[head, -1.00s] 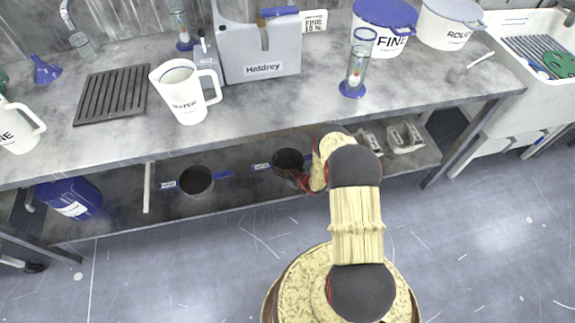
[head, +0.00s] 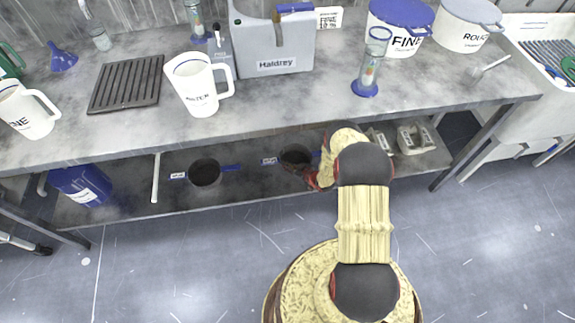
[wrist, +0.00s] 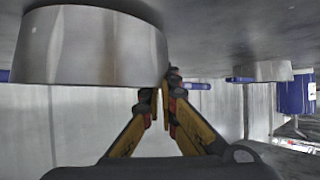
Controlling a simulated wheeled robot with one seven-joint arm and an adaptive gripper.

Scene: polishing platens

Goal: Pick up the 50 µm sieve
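Two round metal sieves with dark insides sit on the lower shelf. The right-hand sieve (head: 293,153) has a small tag at its left; I cannot read its size. Its wall fills the upper left of the wrist view (wrist: 90,48), where the scene appears upside down. My gripper (wrist: 161,92) is at this sieve's right front rim in the head view. Its fingertips are close together at the wall, with the rim seemingly between them; the inner tip is partly hidden. The left-hand sieve (head: 204,174) has a blue handle and an unreadable tag; it also shows in the wrist view (wrist: 265,71).
The worktop (head: 290,100) overhangs the lower shelf (head: 120,205). The shelf between the sieves is clear.

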